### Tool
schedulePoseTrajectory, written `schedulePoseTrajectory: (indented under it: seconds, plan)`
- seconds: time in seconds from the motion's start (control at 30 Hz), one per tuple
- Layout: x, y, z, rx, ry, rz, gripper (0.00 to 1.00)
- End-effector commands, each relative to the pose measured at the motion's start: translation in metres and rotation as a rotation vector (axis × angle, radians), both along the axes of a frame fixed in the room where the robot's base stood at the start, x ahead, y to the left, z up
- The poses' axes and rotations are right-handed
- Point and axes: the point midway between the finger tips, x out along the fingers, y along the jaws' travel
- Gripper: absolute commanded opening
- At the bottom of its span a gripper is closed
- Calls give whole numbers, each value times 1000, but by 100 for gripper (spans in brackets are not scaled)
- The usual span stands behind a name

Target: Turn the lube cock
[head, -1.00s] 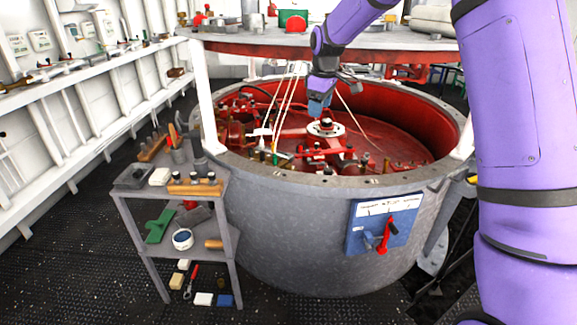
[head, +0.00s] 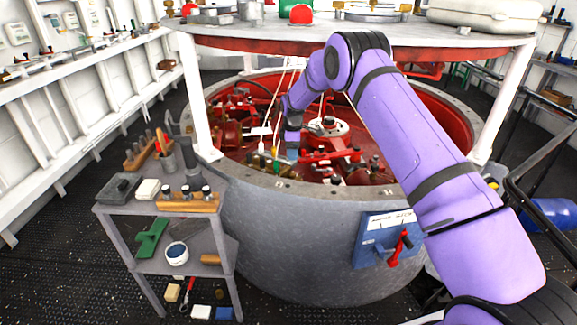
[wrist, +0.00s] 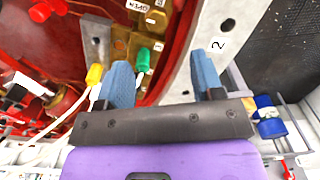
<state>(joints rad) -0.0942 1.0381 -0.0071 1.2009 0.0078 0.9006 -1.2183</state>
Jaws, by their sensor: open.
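My gripper (wrist: 162,62) is open and empty, its two blue fingers apart. In the head view it (head: 292,152) hangs inside the near rim of the round red-lined tub. Brass fittings (wrist: 146,42) with small "OPEN" and "S" tags lie ahead of the fingers in the wrist view. A green-tipped handle (wrist: 142,55) shows between the fingers, nearer the left one; I cannot tell whether it touches. A yellow-tipped handle (wrist: 94,74) is outside the left finger. Which of these is the lube cock I cannot tell for certain.
The tub's grey rim (head: 285,190), marked "2", passes under the right finger in the wrist view. A round upper deck (head: 330,40) on white posts overhangs the tub. A small tool cart (head: 170,235) stands at left. A blue panel with a red lever (head: 395,250) is on the tub's outside.

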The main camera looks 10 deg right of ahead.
Motion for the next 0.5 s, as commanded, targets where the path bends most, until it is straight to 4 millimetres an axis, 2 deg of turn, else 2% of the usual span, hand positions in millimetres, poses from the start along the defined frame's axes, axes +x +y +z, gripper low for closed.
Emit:
schedulePoseTrajectory:
  seconds: [0.23,0.5]
  plan:
    - [0,1,-18,-1,4,6,61]
    - [0,1,-65,-1,4,6,61]
